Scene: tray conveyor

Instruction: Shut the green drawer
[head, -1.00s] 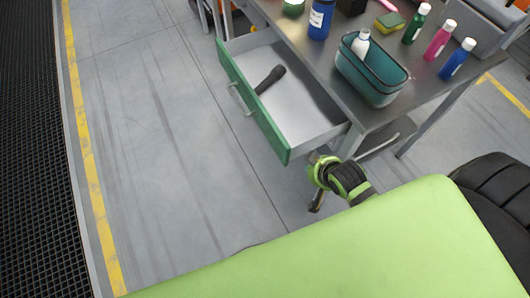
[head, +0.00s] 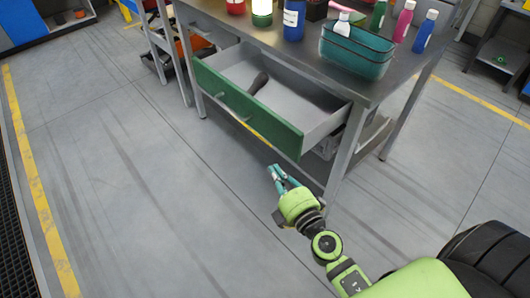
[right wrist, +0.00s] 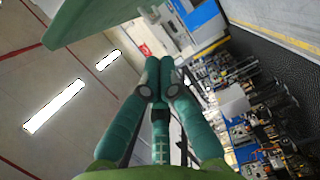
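The green drawer (head: 245,108) is pulled out from under the metal workbench, its green front facing the open floor. A dark torch-like object (head: 259,82) lies inside it. My right gripper (head: 279,171) is below and just in front of the drawer front's near right corner, apart from it in the head view. Its teal fingers are brought together at the tips in the right wrist view (right wrist: 161,68), with nothing seen between them. A green panel, likely the drawer front, crosses the top left of that view (right wrist: 100,18). My left gripper is not in view.
The workbench (head: 385,88) carries a teal basket (head: 355,52), several bottles and jars. Its near leg (head: 345,160) stands close to my right gripper. The floor in front of the drawer (head: 150,170) is clear.

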